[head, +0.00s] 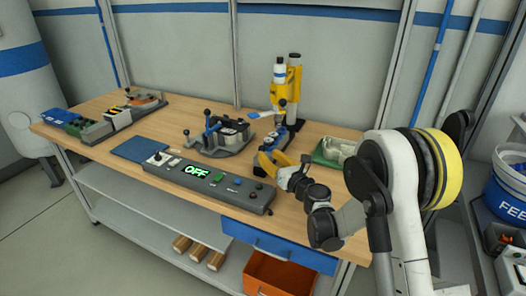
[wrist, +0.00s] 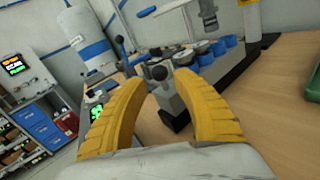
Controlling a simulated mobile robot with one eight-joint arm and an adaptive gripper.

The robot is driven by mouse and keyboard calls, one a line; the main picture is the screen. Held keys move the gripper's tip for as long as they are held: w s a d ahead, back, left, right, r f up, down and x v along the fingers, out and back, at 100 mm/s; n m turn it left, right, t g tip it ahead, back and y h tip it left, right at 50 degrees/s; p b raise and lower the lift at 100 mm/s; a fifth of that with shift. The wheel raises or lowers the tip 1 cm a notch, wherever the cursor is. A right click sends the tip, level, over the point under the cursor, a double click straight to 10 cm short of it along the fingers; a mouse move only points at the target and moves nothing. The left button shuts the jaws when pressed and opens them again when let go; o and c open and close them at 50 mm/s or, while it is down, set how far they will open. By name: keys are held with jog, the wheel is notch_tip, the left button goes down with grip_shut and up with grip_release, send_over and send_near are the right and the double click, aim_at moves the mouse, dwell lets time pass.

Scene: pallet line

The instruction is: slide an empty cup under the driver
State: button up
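A black ball knob (wrist: 160,73) on a grey block stands in front of that row. My gripper (head: 272,160) has yellow fingers. In the wrist view my gripper (wrist: 163,83) is open, its fingertips on either side of the knob in the picture. No contact is visible.
A control panel (head: 215,184) with a green OFF display lies along the front edge. A clamp fixture (head: 220,137) stands left of the slide. A green tray (head: 325,153) with a pale part is on the right. Bare wood (head: 172,127) shows at left.

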jog(key=v, duration=0.7)
jog(key=shift+s, duration=0.2)
jog(key=shift+d, duration=0.15)
jog(key=s+d+r+n+g+h, duration=0.4)
jog(key=s+r+n, duration=0.5)
jog(key=s+n, duration=0.65)
jog(key=s+d+f+n+g+h, duration=0.1)
jog(key=s+d+n+h, duration=0.2)
jog(key=s+d+n, duration=0.4)
jog(key=s+d+f+n+g+h, duration=0.2)
jog(key=s+d+n, duration=0.6)
jog(key=s, duration=0.4)
jog(key=shift+s+d+f+g+h, duration=0.15)
jog(key=shift+d+f+g+h, duration=0.2)
jog(key=shift+d+h, duration=0.35)
